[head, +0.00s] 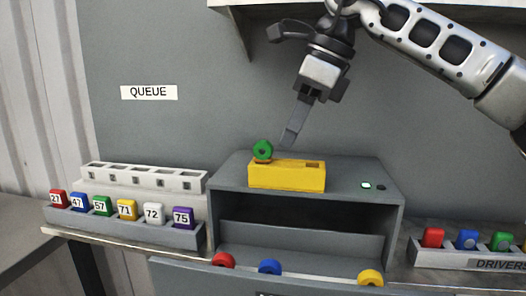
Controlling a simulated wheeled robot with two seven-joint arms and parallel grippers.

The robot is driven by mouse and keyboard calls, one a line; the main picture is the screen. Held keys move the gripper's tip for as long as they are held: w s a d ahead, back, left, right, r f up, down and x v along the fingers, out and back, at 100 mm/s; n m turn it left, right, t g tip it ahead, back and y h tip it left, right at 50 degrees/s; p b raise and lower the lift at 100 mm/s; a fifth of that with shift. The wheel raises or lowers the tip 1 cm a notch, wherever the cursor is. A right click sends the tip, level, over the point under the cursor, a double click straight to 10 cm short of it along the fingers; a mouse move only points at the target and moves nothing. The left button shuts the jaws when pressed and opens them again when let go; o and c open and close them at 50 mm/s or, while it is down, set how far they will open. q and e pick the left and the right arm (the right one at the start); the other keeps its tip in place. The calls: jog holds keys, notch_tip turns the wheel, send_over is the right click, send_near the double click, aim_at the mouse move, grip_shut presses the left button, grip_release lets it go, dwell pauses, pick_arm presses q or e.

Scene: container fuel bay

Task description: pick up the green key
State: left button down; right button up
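The green key (262,150) has a round head with a dark hole. It stands upright at the left end of a yellow block (287,175), which sits on top of the grey cabinet (228,179). Any lower part of the key is hidden. My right gripper (288,139) reaches down from the upper right. Its fingertips are just right of the key's head and a little above the block, seemingly apart from the key. The fingers overlap from this side, so I cannot tell whether they are open. My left gripper is not in view.
A grey rack of numbered coloured tags (122,230) and a white slotted holder (143,177) stand on the left. Red (223,260), blue (269,267) and yellow (370,278) round heads show at the cabinet's front. The DRIVERS rack (450,258) is right. A shelf hangs above.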

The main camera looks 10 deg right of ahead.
aim_at(263, 141)
jog(key=shift+w+a, duration=0.15)
jog(key=shift+a, duration=0.25)
jog(key=a, duration=0.1)
jog(key=w+a+p, duration=0.1)
jog(key=shift+w+a, duration=0.1)
jog(key=shift+a, duration=0.3)
jog(key=shift+x, duration=1.55)
jog(key=shift+d, duration=0.1)
jog(key=shift+c, duration=0.3)
grip_shut()
